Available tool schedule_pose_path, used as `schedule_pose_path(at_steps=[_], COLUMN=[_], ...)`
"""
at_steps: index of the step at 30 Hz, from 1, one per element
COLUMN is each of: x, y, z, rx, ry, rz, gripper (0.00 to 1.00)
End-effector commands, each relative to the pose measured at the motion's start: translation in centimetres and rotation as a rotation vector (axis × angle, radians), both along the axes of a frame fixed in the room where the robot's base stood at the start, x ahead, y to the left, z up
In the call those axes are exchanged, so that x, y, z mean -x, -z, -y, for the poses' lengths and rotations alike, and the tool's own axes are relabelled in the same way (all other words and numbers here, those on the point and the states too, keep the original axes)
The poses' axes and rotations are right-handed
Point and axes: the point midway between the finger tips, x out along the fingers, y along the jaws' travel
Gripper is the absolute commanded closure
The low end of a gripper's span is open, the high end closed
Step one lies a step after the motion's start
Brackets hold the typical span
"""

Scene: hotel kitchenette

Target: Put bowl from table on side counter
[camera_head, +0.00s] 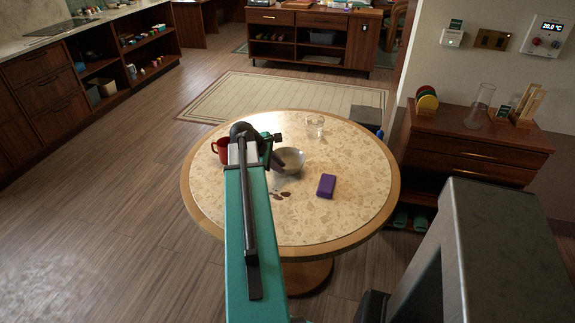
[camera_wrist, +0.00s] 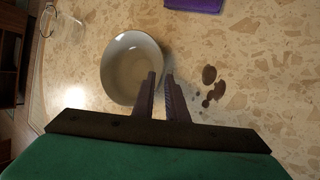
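A light grey bowl (camera_head: 291,158) sits upright on the round table (camera_head: 345,210). It also shows in the wrist view (camera_wrist: 122,68). My gripper (camera_head: 280,163) is at the bowl's left side in the head view. In the wrist view its two fingers (camera_wrist: 159,74) point at the bowl's near right rim, with a narrow gap between the tips. One finger overlaps the bowl's inside and the other is just outside the rim. I cannot see clear contact with the rim. A wooden side counter (camera_head: 472,158) with drawers stands right of the table.
On the table are a red mug (camera_head: 220,149), a clear glass (camera_head: 316,127), a purple box (camera_head: 326,186) and dark spots (camera_head: 281,195). The side counter holds coloured discs (camera_head: 427,100), a glass flask (camera_head: 478,108) and a wooden rack (camera_head: 529,106). Its front top is clear.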

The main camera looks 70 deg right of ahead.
Motion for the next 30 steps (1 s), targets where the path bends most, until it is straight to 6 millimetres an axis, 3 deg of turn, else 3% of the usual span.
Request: schedule_pose_path(at_steps=[16,30], x=[0.2,1.1], y=[0.5,4.1], z=[0.4,2.3], rx=[0.000,0.000], ry=[0.001,0.002], rz=[0.000,0.000], gripper=[0.88,0.88])
